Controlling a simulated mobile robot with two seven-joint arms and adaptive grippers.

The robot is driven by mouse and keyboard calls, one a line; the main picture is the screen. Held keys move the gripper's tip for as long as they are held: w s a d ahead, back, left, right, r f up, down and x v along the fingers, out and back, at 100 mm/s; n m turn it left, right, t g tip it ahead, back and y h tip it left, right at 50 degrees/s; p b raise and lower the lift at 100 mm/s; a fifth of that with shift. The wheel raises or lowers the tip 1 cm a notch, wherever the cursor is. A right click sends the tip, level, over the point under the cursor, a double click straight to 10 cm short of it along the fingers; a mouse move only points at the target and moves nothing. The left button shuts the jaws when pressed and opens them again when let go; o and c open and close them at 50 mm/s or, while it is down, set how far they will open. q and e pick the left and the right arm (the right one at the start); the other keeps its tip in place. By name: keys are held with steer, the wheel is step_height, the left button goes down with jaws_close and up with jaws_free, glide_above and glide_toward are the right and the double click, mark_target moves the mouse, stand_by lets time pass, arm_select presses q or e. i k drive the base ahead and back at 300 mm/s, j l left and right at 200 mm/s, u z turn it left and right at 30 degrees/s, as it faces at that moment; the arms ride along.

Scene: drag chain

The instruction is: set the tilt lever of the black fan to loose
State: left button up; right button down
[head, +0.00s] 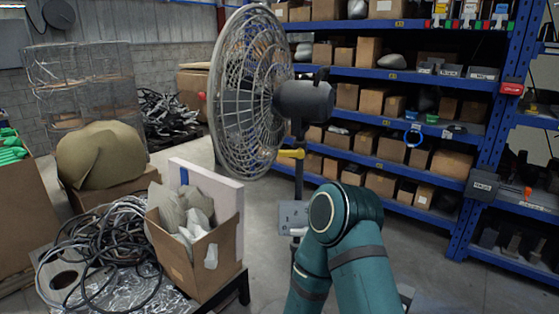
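The fan (303,101) stands in the middle of the head view, with a dark motor housing and a round grey wire cage facing left. A yellow lever (291,154) sits on its pole below the housing. The lever lies about level and sticks out to the left of the pole; I cannot tell its setting. A grey box (293,217) is fixed lower on the pole. My teal arm rises in front of the lower pole and hides the fan's base. Neither of my grippers shows.
Blue shelving (390,75) with cardboard boxes stands behind the fan. An open carton (205,262) and a tangle of cables (100,245) lie on a low table at front left. A tan sack (100,157) is behind them. Bare floor (425,245) shows at right.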

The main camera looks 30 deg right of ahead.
mark_target(299, 154)
steer(key=i+l, duration=0.1)
steer(key=l, duration=0.4)
steer(key=i+l+u, duration=0.1)
steer(key=l, duration=0.4)
steer(key=i+l+u, duration=0.1)
steer(key=l, duration=0.4)
